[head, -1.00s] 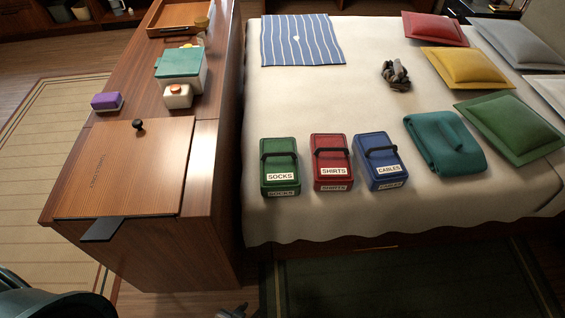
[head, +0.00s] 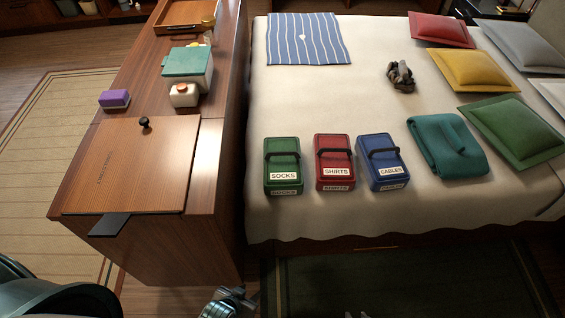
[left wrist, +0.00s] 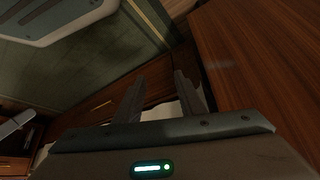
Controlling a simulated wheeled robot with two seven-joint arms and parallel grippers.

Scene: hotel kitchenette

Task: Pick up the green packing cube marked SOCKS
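The green packing cube marked SOCKS (head: 283,157) stands on the near edge of the bed, with a black handle strap on top and a white label in front. It is the leftmost of a row of cubes. My left gripper (head: 230,303) is low at the bottom of the head view, well short of the cube and apart from it. In the left wrist view its two fingers (left wrist: 157,98) are spread with nothing between them. Only a small tip of what appears to be my right gripper (head: 358,315) shows at the bottom edge; its opening is hidden.
A red SHIRTS cube (head: 333,154) and a blue CABLES cube (head: 379,153) stand to the right of the green one, then a folded teal towel (head: 447,146). A wooden counter (head: 215,190) borders the bed on the left.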

